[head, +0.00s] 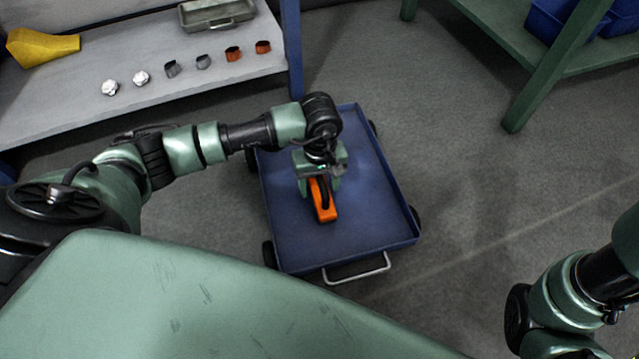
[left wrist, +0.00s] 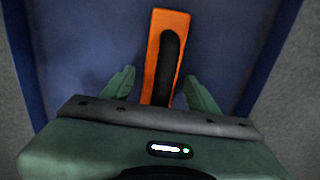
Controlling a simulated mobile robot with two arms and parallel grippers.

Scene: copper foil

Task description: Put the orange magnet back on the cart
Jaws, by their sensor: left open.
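The orange magnet (head: 328,212), a long orange block with a dark strip along it, is at the middle of the blue cart (head: 376,222). My left gripper (head: 320,189) is over the cart with its fingers on either side of the magnet. In the left wrist view the magnet (left wrist: 155,75) lies between the two open green fingers (left wrist: 158,90), with gaps visible on both sides. The cart's blue bed (left wrist: 90,40) shows behind it. Whether the magnet's underside rests on the bed is hard to tell. My right gripper is not in view; part of my right arm shows at lower right.
A grey bench (head: 150,55) at upper left holds a metal box (head: 216,14), a yellow piece (head: 42,46) and several small parts. A green table (head: 545,80) stands at upper right. The cart has a low rim and a metal handle (head: 358,271). The floor right of it is clear.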

